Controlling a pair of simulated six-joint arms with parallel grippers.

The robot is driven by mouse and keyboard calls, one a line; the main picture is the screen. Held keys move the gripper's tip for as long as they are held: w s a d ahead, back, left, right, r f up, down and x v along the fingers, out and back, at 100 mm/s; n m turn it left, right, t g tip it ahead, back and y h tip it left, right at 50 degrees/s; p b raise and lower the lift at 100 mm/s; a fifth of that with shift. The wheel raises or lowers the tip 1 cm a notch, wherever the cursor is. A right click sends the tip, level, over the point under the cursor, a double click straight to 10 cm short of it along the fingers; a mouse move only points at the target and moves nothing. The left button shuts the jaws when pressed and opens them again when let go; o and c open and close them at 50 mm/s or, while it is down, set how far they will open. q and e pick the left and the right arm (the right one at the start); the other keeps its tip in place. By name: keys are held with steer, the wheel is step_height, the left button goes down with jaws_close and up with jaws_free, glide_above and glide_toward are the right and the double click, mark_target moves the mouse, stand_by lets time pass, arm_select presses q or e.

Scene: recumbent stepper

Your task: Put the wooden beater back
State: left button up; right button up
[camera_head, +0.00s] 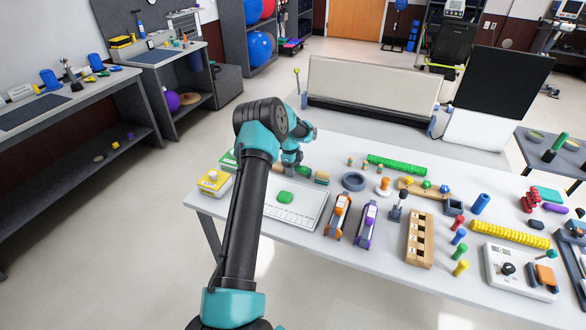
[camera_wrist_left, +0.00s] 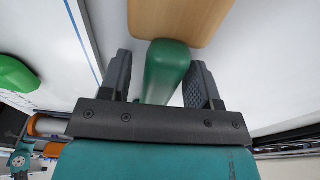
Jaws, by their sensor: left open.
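The wooden beater shows in the left wrist view as a pale wooden head (camera_wrist_left: 180,18) with a rounded green handle (camera_wrist_left: 165,68). My left gripper (camera_wrist_left: 160,65) is open, with one finger on each side of the green handle and small gaps between. In the head view my left gripper (camera_head: 291,167) is low at the back left of the white table, and its arm and fingers hide much of the beater. My right gripper is not in view.
On the white table (camera_head: 335,150), a white tray (camera_head: 300,215) with a green lump (camera_head: 285,197) lies just in front of the gripper. A yellow box (camera_head: 214,183) stands left. A grey ring (camera_head: 353,181), orange and purple tools (camera_head: 367,224) and a wooden block (camera_head: 419,240) lie right.

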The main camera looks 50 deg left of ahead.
arm_select(q)
step_height(320, 180, up, 12)
steer(key=a, duration=0.1)
steer(key=shift+s, duration=0.25)
steer(key=shift+a, duration=0.1)
stand_by(0.5)
